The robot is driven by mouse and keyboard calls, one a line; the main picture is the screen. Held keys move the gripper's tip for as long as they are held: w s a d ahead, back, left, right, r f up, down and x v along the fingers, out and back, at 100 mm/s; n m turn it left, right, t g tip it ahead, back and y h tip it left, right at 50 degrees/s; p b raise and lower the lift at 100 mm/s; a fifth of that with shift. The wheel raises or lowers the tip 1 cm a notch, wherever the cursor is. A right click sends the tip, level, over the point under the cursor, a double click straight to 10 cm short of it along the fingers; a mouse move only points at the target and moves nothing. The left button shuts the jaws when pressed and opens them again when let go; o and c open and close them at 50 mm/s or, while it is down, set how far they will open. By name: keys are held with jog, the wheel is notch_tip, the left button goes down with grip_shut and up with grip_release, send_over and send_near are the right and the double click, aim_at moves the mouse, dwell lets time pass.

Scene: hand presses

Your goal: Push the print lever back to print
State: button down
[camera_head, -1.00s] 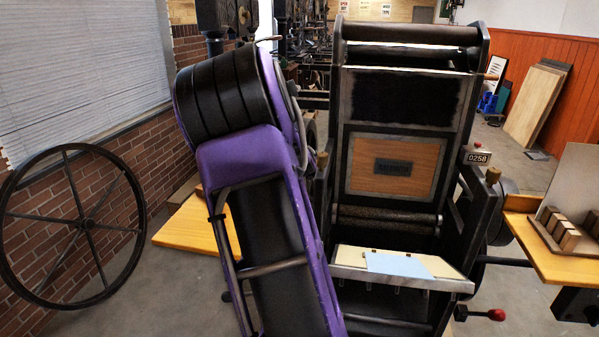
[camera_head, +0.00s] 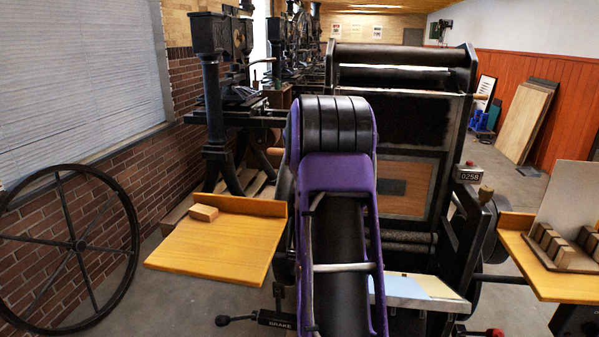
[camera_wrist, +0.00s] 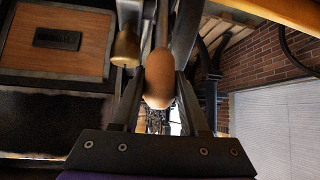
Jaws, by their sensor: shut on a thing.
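In the wrist view, my gripper (camera_wrist: 158,95) is shut on an orange-brown, egg-shaped wooden handle (camera_wrist: 158,72), which appears to be the print lever's. The handle sits between both fingers, with a metal rod running on from it. The black press (camera_head: 455,75) stands ahead in the head view, with an ink-dark upper part and a framed wooden panel (camera_head: 408,187). A sheet of pale blue paper (camera_head: 402,286) lies on its lower tray. My purple arm covers the press's left side, hiding my gripper and the held handle in the head view.
A yellow side board (camera_head: 215,245) with a wooden block (camera_head: 204,213) is left; another (camera_head: 550,270) holding several blocks is right. A black-knobbed brake lever (camera_head: 222,320) juts out low left. A large spoked wheel (camera_head: 75,245) stands far left.

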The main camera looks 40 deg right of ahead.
jog(key=shift+d, duration=0.15)
jog(key=c, duration=0.8)
grip_release()
jog(key=shift+c, duration=0.2)
jog(key=o, duration=0.4)
jog(key=shift+w+d+f, duration=0.1)
jog(key=shift+w+d, duration=0.05)
jog(key=v, duration=1.7)
jog(key=shift+r+b, duration=0.3)
jog(key=shift+b, duration=0.05)
